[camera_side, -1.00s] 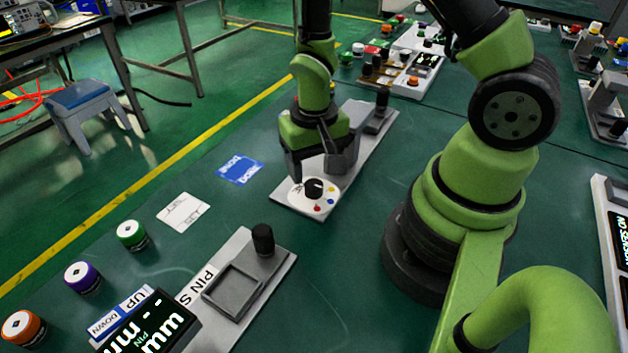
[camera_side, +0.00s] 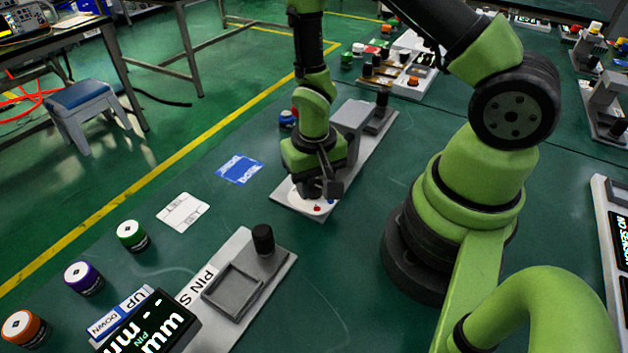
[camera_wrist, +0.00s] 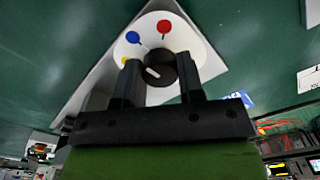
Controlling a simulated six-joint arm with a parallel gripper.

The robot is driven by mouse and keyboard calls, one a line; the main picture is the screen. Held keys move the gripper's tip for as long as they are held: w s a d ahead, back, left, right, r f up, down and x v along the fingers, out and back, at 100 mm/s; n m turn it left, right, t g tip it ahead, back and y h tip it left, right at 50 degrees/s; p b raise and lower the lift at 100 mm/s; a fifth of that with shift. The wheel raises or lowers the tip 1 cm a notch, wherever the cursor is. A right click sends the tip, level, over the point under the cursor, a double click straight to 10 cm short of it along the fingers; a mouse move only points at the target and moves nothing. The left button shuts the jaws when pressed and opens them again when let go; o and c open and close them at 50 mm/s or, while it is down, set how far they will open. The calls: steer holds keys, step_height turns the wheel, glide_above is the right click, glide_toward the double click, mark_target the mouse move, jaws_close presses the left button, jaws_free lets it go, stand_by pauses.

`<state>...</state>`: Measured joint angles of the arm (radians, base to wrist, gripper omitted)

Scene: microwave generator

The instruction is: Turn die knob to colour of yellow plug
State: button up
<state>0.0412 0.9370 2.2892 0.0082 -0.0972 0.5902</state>
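The white round dial plate (camera_wrist: 205,62) carries a blue dot (camera_wrist: 132,37), a red dot (camera_wrist: 164,26) and a yellow dot (camera_wrist: 126,62). Its black knob (camera_wrist: 161,66) has a short white mark on its left part. My gripper (camera_wrist: 160,72) has one finger on each side of the knob, with little or no gap; I cannot tell if they press on it. In the side view my gripper (camera_side: 318,192) is low over the dial plate (camera_side: 305,207), pointing down and hiding the knob. I cannot make out a yellow plug at this station.
A grey block (camera_side: 353,117) stands on the dial's board, close behind my gripper. A blue and red item (camera_side: 288,118) is to the left. A blue card (camera_side: 240,170) and white card (camera_side: 183,212) lie flat. A pin station (camera_side: 232,290) stands nearer the camera.

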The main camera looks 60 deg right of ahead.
mark_target(314, 185)
steer(key=shift+n, duration=0.4)
steer(key=n, duration=0.3)
steer(key=shift+n, duration=0.4)
steer(key=n, duration=0.5)
stand_by(0.4)
steer(key=o, duration=0.9)
step_height(314, 185, up, 10)
